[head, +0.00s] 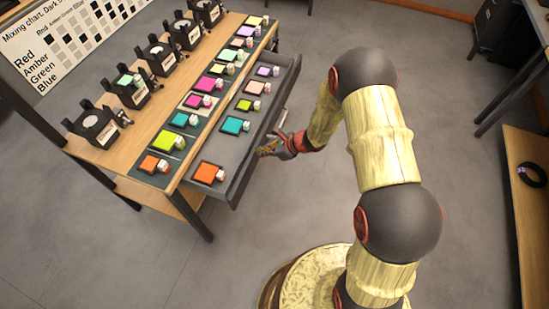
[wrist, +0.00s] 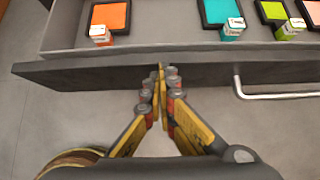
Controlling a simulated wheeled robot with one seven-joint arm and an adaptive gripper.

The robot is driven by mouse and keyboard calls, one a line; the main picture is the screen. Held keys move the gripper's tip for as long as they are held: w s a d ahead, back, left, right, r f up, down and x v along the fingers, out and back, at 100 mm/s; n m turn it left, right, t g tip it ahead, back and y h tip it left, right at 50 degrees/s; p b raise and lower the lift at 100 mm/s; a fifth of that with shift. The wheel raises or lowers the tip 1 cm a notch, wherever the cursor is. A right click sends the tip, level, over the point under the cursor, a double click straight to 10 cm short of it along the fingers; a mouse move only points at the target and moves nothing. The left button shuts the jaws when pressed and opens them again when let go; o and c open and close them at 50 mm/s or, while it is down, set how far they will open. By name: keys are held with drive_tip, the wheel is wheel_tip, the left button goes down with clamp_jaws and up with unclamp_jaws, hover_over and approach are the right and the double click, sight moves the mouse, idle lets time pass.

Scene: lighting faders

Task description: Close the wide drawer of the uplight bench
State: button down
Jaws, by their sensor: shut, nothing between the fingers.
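The wide drawer (head: 224,180) of the uplight bench (head: 137,178) is pulled out toward my arm. It holds a row of coloured gel squares, with orange at the near end. My gripper (head: 265,151) is shut and empty at the outer side of the drawer front. In the wrist view the shut fingertips (wrist: 161,70) are at the dark drawer front (wrist: 90,76), left of its pale bar handle (wrist: 275,95). I cannot tell whether the tips touch the front.
Several black lamp units (head: 98,126) stand along the bench top beside a row of coloured gels. A chart board (head: 65,40) is behind. Another table (head: 525,190) with a black ring stands at the right. The floor (head: 250,250) around the drawer is clear.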

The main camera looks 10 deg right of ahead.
drive_tip(key=w+a, duration=0.3)
drive_tip(key=a, duration=0.2)
drive_tip(key=w+a+b, duration=0.1)
drive_tip(key=w+a, duration=0.2)
drive_tip(key=a, duration=0.2)
drive_tip(key=w+a, duration=0.2)
drive_tip(key=a, duration=0.3)
drive_tip(key=shift+w+a, duration=0.1)
drive_tip(key=shift+w, duration=0.3)
